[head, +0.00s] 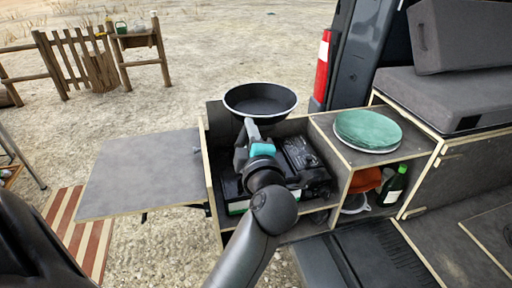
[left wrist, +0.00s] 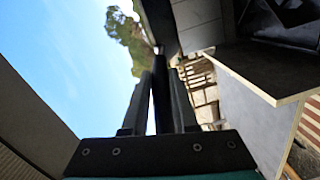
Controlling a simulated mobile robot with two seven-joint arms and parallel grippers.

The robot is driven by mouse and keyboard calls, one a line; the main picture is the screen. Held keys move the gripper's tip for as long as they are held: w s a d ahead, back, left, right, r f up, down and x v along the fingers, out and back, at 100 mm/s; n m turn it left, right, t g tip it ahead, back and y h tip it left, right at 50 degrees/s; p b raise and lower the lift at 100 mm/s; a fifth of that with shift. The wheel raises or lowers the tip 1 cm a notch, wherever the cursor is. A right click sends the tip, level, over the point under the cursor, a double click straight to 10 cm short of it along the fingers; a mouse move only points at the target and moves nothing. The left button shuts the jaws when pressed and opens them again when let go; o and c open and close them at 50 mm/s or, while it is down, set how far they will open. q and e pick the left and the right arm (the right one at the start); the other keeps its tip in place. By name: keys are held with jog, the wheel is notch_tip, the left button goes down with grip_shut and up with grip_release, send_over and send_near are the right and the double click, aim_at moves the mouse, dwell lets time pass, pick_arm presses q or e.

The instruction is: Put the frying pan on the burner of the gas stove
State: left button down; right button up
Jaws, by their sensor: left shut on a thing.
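The frying pan (head: 262,104), black with a pale rim, is held in the air above the far edge of the open kitchen box. My left gripper (head: 252,138) is shut on its handle, on the near side of the pan. In the left wrist view the two fingers (left wrist: 162,100) close on the dark handle. The pan looks about level. The black gas stove (head: 313,180) sits low in the box, below and to the right of the gripper. My arm hides much of the stove, and I cannot make out the burner clearly. My right gripper is not in view.
A green plate stack (head: 367,129) stands on the box top to the right. A green bottle (head: 394,186) and an orange cloth (head: 364,180) are in the shelf below. A grey side table (head: 135,170) extends left. Box walls surround the stove.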

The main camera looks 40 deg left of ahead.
pick_arm(q)
jog(key=shift+w+a+r+n+g+y+p, duration=0.15)
jog(key=shift+r+p, duration=0.1)
jog(key=shift+r, duration=0.25)
jog(key=shift+a+r+n+g+y+p, duration=0.15)
jog(key=shift+r+p, duration=0.05)
jog(key=shift+r, duration=0.25)
notch_tip(320, 180, down, 20)
jog(key=b, duration=0.8)
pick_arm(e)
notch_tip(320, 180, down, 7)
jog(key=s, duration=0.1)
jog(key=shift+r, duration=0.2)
pick_arm(q)
jog(key=shift+f, duration=0.1)
jog(key=c, duration=0.7)
grip_release()
jog(key=shift+f, duration=0.15)
jog(key=shift+r, duration=0.2)
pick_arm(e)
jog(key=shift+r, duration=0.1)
